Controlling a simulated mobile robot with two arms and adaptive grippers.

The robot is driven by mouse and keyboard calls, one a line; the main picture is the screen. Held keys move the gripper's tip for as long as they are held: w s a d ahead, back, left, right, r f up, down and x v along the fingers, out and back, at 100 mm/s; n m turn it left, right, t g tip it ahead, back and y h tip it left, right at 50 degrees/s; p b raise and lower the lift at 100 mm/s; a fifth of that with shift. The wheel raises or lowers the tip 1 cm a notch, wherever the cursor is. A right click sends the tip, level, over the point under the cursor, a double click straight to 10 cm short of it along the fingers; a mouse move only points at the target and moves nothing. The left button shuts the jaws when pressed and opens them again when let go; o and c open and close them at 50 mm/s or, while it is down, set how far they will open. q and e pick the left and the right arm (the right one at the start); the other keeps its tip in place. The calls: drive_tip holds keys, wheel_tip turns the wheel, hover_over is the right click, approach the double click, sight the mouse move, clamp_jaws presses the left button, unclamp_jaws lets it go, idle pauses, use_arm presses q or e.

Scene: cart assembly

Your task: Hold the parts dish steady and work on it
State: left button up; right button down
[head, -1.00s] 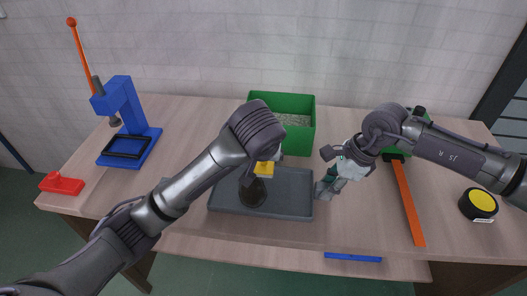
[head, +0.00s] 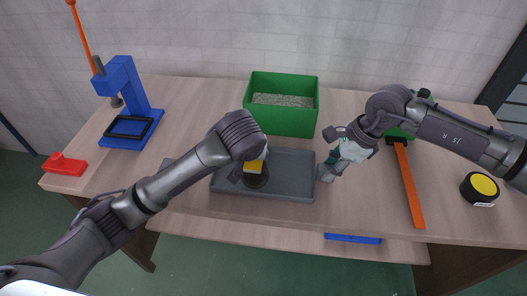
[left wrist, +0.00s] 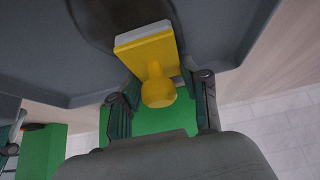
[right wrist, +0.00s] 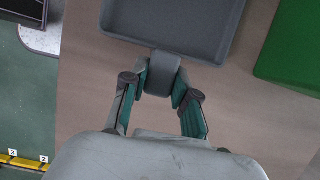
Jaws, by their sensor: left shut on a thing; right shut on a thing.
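The grey parts dish (head: 290,183) is a shallow tray lying on the table, with a dark round patch (head: 257,183) on its floor. My right gripper (head: 326,172) is shut on the dish's grey end tab (right wrist: 163,72), at the dish's right side. My left gripper (left wrist: 160,88) is shut on a yellow tool (left wrist: 150,52) with a round knob and a pale edge strip. The tool is over the dark patch; whether it touches the floor cannot be told. In the head view my left wrist partly hides the tool (head: 256,166).
A green bin (head: 282,120) of grey grains stands behind the dish. A blue press (head: 127,100) and red block (head: 64,165) are at left. An orange bar (head: 409,185) and black-yellow roll (head: 480,188) are at right. A blue bar (head: 352,238) lies below the front edge.

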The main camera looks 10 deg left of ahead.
sight(251, 168)
use_arm(q)
drive_tip(key=shift+d, duration=1.7)
drive_tip(key=shift+s, duration=1.15)
drive_tip(key=shift+a, duration=1.95)
drive_tip(key=d, duration=0.4)
drive_tip(key=shift+d, duration=0.1)
drive_tip(key=shift+s+a, duration=0.25)
drive_tip(key=shift+s, duration=0.9)
drive_tip(key=shift+a+f, duration=0.15)
drive_tip(key=shift+a, duration=1.55)
drive_tip(key=d, duration=0.3)
drive_tip(key=shift+w+d, duration=0.1)
drive_tip(key=shift+d, duration=0.1)
drive_tip(key=shift+d+r, duration=0.15)
drive_tip(key=shift+r, duration=0.1)
wheel_tip(251, 168, up, 8)
